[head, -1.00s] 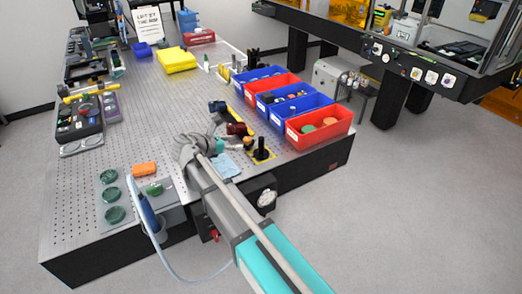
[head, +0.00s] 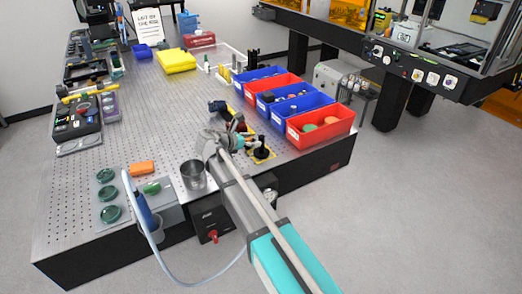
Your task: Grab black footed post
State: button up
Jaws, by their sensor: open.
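The black footed post (head: 262,151) stands upright near the right edge of the perforated table, on a yellow-marked patch. My gripper (head: 250,143) is just left of the post, pointing towards it from my wrist. It is small and partly merged with the things behind it. It is open, and nothing shows held in it. I cannot tell whether the fingertips are beside or around the post.
Red and blue bins (head: 320,128) line the table's right edge, close behind the post. A metal cup (head: 193,175) stands left of my arm. An orange block (head: 143,168) and green discs (head: 106,193) lie at the front left. The table's middle is mostly clear.

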aim_at(261, 152)
jog(key=shift+w+d+f+b, duration=0.45)
jog(key=shift+f+b, duration=0.05)
jog(key=shift+f, duration=0.05)
jog(key=b+x, duration=0.1)
jog(key=x, duration=0.1)
jog(key=shift+w+d+f, duration=0.2)
jog(key=shift+w, duration=0.05)
jog(key=shift+w+d+f, duration=0.1)
jog(key=shift+w+d, duration=0.2)
jog(key=shift+d, duration=0.05)
grip_shut()
